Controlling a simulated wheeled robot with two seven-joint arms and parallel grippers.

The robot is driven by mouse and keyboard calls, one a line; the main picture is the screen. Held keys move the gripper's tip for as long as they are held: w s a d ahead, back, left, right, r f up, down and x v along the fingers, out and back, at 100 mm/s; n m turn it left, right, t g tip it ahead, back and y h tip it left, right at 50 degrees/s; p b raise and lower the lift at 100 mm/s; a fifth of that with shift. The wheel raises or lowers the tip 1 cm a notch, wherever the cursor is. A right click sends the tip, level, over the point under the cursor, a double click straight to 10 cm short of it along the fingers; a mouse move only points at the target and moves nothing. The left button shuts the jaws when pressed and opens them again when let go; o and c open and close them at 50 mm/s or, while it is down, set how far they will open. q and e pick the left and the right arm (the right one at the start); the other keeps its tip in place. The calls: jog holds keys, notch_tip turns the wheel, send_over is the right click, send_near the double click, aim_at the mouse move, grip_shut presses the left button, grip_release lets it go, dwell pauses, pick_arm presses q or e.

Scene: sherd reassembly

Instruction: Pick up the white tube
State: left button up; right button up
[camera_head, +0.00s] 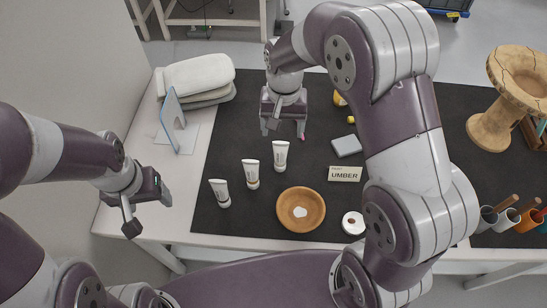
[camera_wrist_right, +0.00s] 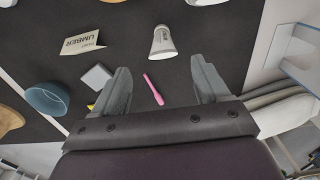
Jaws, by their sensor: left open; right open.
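Three white tubes stand on the dark mat in the head view: a left one (camera_head: 220,193), a middle one (camera_head: 251,174) and a right one (camera_head: 280,156). My right gripper (camera_head: 284,130) is open and empty, above the mat and just behind the right tube. In the right wrist view, a white tube (camera_wrist_right: 163,42) stands beyond the open fingers (camera_wrist_right: 163,82), apart from them. Another tube (camera_wrist_right: 207,2) is cut off at the top edge. My left gripper (camera_head: 148,214) is open and empty at the table's left side, away from the tubes.
A brown bowl (camera_head: 301,225), a tape roll (camera_head: 353,222), an UMBER card (camera_head: 345,173) and a grey block (camera_head: 346,146) lie right of the tubes. A pink tool (camera_wrist_right: 152,89) shows between the right fingers. Folded cloths (camera_head: 195,78) and a bluish upright panel (camera_head: 172,118) stand left.

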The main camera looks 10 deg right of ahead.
aim_at(283, 147)
jog(key=f, duration=1.2)
jog(key=shift+w+a+f, duration=0.1)
jog(key=shift+w+f, duration=0.05)
jog(key=shift+w, duration=0.2)
jog(key=c, duration=1.1)
jog(key=shift+r, duration=0.45)
jog(key=r, duration=0.4)
jog(key=shift+s+d, duration=0.2)
jog(key=shift+s, duration=0.2)
jog(key=s+d+r, duration=0.4)
jog(key=s+r, duration=0.2)
jog(key=s, duration=0.3)
jog(key=shift+s+d+r, duration=0.15)
jog(key=shift+s+d, duration=0.25)
